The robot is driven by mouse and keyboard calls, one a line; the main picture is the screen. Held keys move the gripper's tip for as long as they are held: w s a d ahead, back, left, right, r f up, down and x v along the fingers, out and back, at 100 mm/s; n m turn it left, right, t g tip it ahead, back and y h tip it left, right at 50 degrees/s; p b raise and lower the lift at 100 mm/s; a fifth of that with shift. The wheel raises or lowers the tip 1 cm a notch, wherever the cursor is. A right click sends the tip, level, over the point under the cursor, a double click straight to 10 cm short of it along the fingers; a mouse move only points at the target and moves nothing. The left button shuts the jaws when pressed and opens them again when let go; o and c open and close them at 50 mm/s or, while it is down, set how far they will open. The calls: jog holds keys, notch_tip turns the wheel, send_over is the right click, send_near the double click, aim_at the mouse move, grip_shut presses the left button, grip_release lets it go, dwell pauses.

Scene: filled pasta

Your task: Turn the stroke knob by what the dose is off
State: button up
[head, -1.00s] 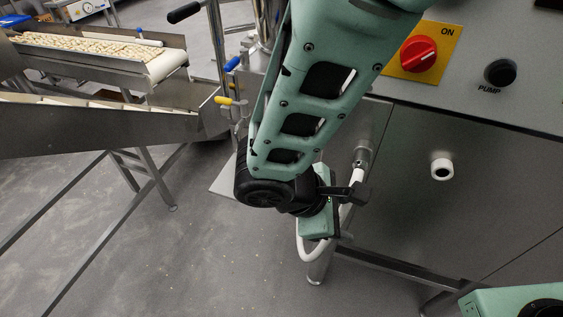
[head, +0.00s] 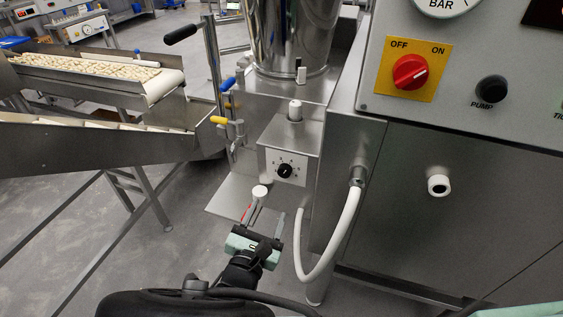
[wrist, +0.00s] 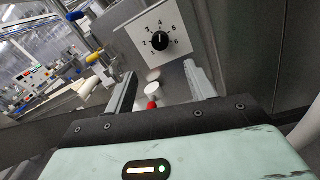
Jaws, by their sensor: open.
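The stroke knob (head: 285,171) is a black round knob on a white numbered plate, on the front of a steel box. It shows unobstructed in the wrist view (wrist: 160,41), where its white mark points up, close to the 4. My gripper (head: 268,210) is below and in front of the plate, apart from the knob. In the wrist view its two fingers (wrist: 159,72) stand apart with the knob beyond their tips. A white round piece (head: 260,191) and a red piece (wrist: 152,104) show between or beside the fingers; I cannot tell whether they touch.
A white hose (head: 346,238) hangs right of the knob box. A yellow-handled valve (head: 219,120) is to its left. A red rotary switch (head: 410,72) and a black pump button (head: 492,89) are on the panel. A pasta conveyor (head: 80,75) stands at left.

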aim_at(284, 174)
jog(key=p+x, duration=0.3)
jog(key=x, duration=1)
jog(key=shift+c, duration=0.3)
jog(key=c, duration=0.9)
